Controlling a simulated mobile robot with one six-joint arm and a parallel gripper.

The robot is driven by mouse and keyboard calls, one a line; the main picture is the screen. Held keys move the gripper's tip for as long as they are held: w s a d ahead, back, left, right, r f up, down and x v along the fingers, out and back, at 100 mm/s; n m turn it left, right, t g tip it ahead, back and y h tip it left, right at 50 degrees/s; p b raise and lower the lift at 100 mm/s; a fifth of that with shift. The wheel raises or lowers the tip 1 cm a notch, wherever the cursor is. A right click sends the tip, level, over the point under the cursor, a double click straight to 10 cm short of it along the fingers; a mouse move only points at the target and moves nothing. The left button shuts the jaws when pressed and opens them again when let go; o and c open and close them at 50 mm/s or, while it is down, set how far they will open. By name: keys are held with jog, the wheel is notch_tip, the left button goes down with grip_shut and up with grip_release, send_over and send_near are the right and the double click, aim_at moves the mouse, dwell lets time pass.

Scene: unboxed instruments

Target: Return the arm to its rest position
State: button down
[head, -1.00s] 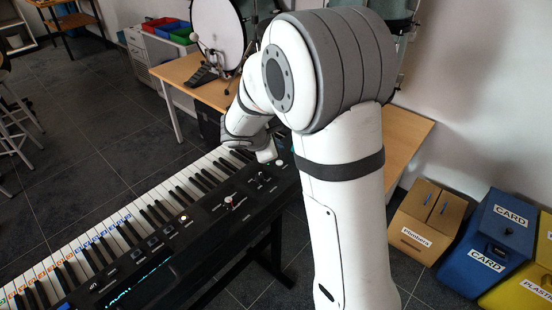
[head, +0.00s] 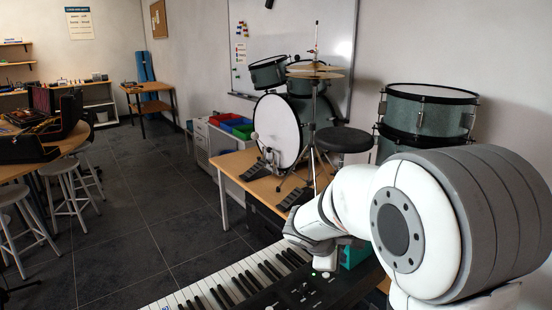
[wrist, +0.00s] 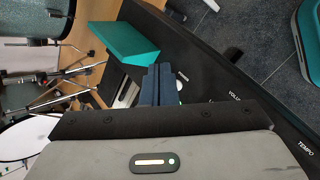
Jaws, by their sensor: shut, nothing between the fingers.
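My arm (head: 450,220) reaches in from the right in the head view, bent at a large grey-banded joint. Its white wrist end (head: 322,250) hangs over the far right part of the keyboard. The fingers are hard to make out in the head view. In the wrist view my gripper (wrist: 160,84) shows as two dark blue fingers pressed together with nothing between them. They are over the keyboard's black control panel (wrist: 225,85), near its printed labels. I cannot tell from these views whether they touch it.
The piano keyboard (head: 215,292) fills the bottom of the head view. A teal box (wrist: 118,42) lies near the fingers. Open tiled floor (head: 135,215) lies to the left.

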jog(key=s+r+m+y, duration=0.1)
jog(key=s+m+y, duration=0.1)
jog(key=s+m, duration=0.2)
jog(key=s+a+r+m+g+y, duration=0.1)
jog(key=s+m, duration=0.4)
jog(key=s, duration=0.6)
jog(key=s+a+r+m+g+y, duration=0.1)
jog(key=s+r+m+y, duration=0.1)
jog(key=s, duration=0.5)
jog(key=m+y, duration=0.1)
jog(key=m, duration=0.1)
jog(key=shift+s+a+m, duration=0.25)
jog(key=shift+s+m, duration=0.15)
